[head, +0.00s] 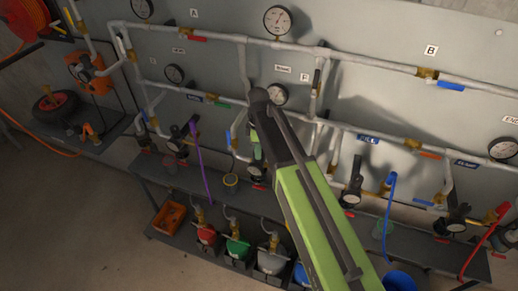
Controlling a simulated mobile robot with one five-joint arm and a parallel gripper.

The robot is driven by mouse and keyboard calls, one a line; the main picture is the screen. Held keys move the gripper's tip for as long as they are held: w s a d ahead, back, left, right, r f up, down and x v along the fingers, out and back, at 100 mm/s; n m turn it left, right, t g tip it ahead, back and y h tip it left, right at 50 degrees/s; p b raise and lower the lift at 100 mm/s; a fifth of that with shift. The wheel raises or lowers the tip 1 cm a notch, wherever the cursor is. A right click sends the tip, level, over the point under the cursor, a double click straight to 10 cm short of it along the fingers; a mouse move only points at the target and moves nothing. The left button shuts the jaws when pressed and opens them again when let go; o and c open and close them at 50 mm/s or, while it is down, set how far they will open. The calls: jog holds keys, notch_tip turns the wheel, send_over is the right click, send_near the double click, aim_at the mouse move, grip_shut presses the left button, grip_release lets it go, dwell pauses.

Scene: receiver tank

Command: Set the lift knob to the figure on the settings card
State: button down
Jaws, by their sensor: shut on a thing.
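My green and black arm reaches in from the lower right and bends down in front of the pipe wall. My gripper (256,155) is at its end, small and partly hidden by the arm. It is shut on what looks like the dark knob of a valve unit (257,172) under the lower pipe. I cannot read this knob's scale or tell its setting. Similar dark valve units stand at the left (174,147), right of the arm (351,196) and far right (456,219). I cannot make out which label names the lift knob, and no settings card is readable.
White pipes (340,120) with coloured valve handles and round gauges (278,20) run along the grey panel. A dark bench (310,196) runs below them. Under it stand an orange crate (168,218) and red and green containers (238,247). Purple and blue hoses hang down. Floor at lower left is clear.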

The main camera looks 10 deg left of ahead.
jog(key=m, duration=0.6)
jog(key=shift+m, duration=0.3)
jog(key=m, duration=0.3)
jog(key=shift+m, duration=0.3)
jog(key=m, duration=0.3)
jog(key=shift+s+m, duration=0.1)
jog(key=shift+m, duration=0.2)
jog(key=m, duration=0.6)
jog(key=shift+a, duration=0.1)
jog(key=m, duration=0.6)
jog(key=shift+m+g, duration=0.3)
jog(key=shift+m, duration=0.1)
jog(key=c, duration=0.9)
grip_release()
jog(key=shift+c, duration=0.2)
